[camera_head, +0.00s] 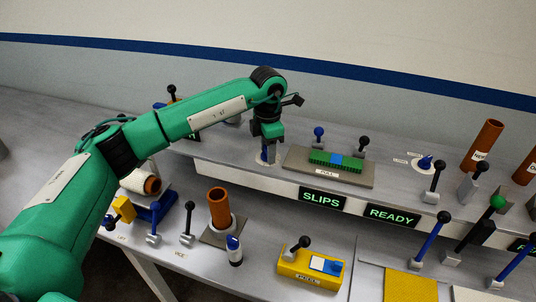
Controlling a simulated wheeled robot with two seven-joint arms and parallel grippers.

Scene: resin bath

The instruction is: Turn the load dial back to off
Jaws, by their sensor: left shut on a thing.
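My left arm reaches in from the left and my left gripper (268,149) points straight down over the raised grey shelf. It is shut on the blue knob of a dial, which I take as the load dial, whose white round plate (261,160) shows beneath the fingers. The gripper hides most of the knob, so I cannot tell where it points. A second dial with a blue knob (426,162) on a white plate sits farther right on the shelf. My right gripper is not in view.
Right beside the gripper is a grey plate (300,163) with a green and blue block and upright levers. Several levers, orange tubes (219,207) and a yellow box (311,268) stand around the bench.

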